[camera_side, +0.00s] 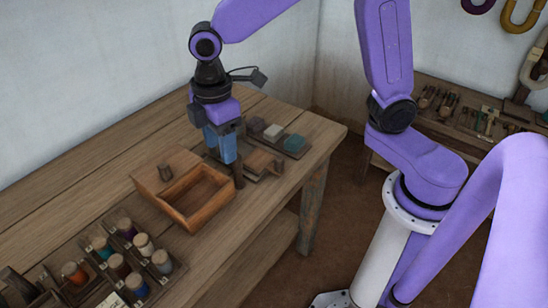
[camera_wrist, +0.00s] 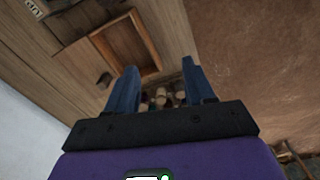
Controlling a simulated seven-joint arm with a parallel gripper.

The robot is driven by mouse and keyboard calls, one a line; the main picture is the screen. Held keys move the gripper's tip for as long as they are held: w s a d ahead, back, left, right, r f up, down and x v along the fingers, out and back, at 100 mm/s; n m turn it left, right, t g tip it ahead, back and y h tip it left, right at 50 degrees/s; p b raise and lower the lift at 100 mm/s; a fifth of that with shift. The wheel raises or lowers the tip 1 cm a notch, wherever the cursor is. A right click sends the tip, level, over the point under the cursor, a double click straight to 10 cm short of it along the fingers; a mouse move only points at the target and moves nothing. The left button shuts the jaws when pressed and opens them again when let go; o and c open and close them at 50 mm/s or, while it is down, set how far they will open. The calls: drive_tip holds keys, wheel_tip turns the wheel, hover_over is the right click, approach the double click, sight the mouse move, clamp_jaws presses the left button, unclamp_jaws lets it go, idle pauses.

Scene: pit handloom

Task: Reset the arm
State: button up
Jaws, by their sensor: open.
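My gripper (camera_side: 221,157) is above the wooden workbench, near the back right end of an open wooden box. Its two blue fingers are apart, with nothing visible held between them. In the wrist view my gripper (camera_wrist: 160,65) also shows spread fingers, with several small rounded items (camera_wrist: 162,98) partly visible beyond the gap. The wooden box (camera_side: 212,208) has an empty-looking recess, and a panel with a dark knob (camera_side: 165,172) lies at its left side. The box also shows in the wrist view (camera_wrist: 153,47). A short dark post (camera_side: 238,176) stands just under the fingers.
A rack of several coloured spools (camera_side: 143,244) stands front left. A tray with small blocks, one teal (camera_side: 294,143), lies behind the gripper. A side shelf (camera_side: 470,112) holds tools. The bench's back left (camera_side: 90,165) is clear.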

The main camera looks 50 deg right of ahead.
drive_tip(key=s+d+m, duration=0.1)
drive_tip(key=s+d, duration=0.6)
drive_tip(key=s, duration=0.3)
drive_tip(key=s+d+m, duration=0.1)
drive_tip(key=s+d, duration=0.6)
drive_tip(key=s, duration=0.3)
drive_tip(key=shift+s+m, duration=0.25)
drive_tip(key=shift+m, duration=0.15)
